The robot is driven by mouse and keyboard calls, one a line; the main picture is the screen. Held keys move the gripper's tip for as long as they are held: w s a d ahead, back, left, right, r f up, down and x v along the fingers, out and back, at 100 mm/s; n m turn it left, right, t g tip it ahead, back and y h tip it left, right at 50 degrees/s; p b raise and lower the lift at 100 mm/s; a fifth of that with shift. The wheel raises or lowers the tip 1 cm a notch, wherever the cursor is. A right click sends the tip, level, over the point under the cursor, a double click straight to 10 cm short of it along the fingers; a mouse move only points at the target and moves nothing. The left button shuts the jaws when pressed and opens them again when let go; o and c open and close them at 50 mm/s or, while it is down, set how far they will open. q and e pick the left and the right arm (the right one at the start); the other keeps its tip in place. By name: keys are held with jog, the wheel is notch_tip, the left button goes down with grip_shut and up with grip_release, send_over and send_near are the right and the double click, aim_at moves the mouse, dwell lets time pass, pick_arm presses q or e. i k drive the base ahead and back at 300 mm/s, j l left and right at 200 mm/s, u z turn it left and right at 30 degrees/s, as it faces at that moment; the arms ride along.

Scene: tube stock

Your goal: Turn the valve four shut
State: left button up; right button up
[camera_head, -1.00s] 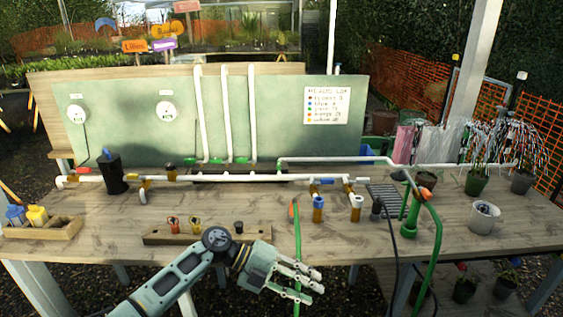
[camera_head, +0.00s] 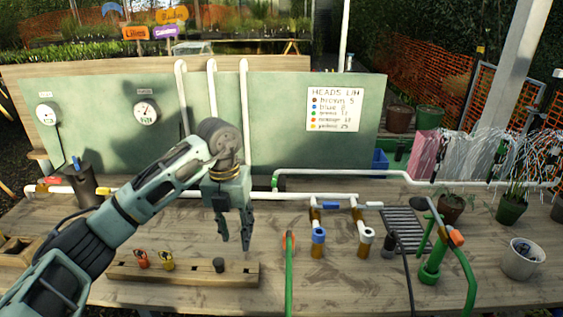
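Several valves sit on the white pipework, and I cannot read which is number four. A blue-handled valve (camera_head: 330,206) is on the front pipe (camera_head: 290,196), right of my gripper. A yellow handle (camera_head: 103,191) and a red handle (camera_head: 52,181) are on its left part. A green fitting (camera_head: 275,183) is at the start of the rear pipe. My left gripper (camera_head: 235,236) points down over the table in front of the pipe, fingers apart and empty. My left arm and gripper hide part of the pipe and the feet of the vertical pipes. My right gripper is out of view.
A wooden block (camera_head: 190,271) with red and yellow pieces lies in front. A green hose (camera_head: 289,275) stands right of my gripper; a green stand (camera_head: 432,262) and black cable are farther right. A green board (camera_head: 290,130) with gauges stands behind.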

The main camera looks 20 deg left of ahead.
aim_at(274, 178)
jog(key=i, duration=1.15)
